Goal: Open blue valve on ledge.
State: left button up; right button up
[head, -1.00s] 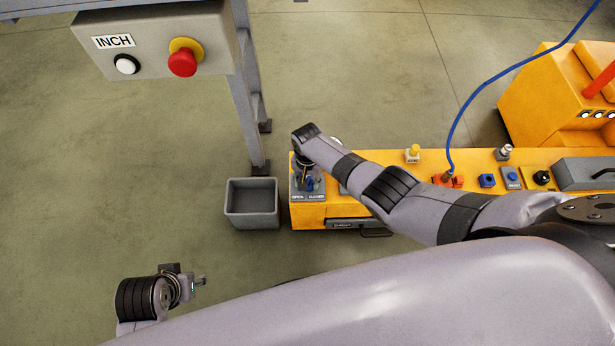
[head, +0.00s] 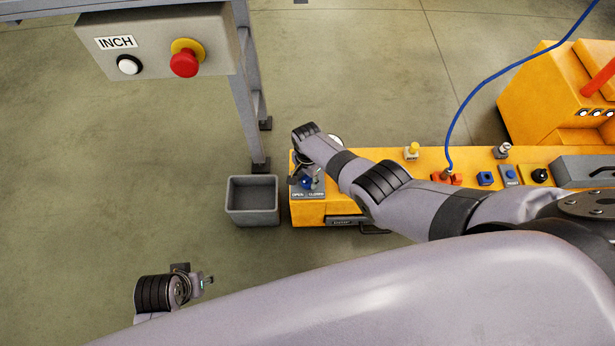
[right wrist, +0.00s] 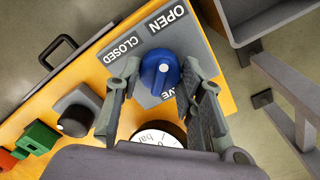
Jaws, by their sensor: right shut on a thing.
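The blue valve (head: 306,183) is a round knob on a grey plate at the left end of the orange ledge (head: 309,214). In the right wrist view the blue valve (right wrist: 160,75) has a small white mark, and the plate reads OPEN and CLOSED. My right gripper (right wrist: 160,70) has a finger on each side of the knob and is shut on it. In the head view my right gripper (head: 303,178) is partly hidden by its own wrist. My left gripper (head: 205,283) is low at the left, away from the ledge; its jaws are too small to read.
A grey bin (head: 252,210) stands on the floor left of the ledge. A white gauge (right wrist: 158,134) and a black knob (right wrist: 75,121) are close to my right gripper. A blue hose (head: 452,128) rises from the ledge. A button panel (head: 160,55) is at upper left.

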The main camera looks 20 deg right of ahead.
aim_at(308, 178)
jog(key=shift+w+d, duration=0.1)
jog(key=o, duration=1.1)
jog(key=shift+o, duration=0.2)
jog(key=shift+r, duration=0.2)
notch_tip(308, 178, up, 12)
jog(key=shift+f, duration=0.15)
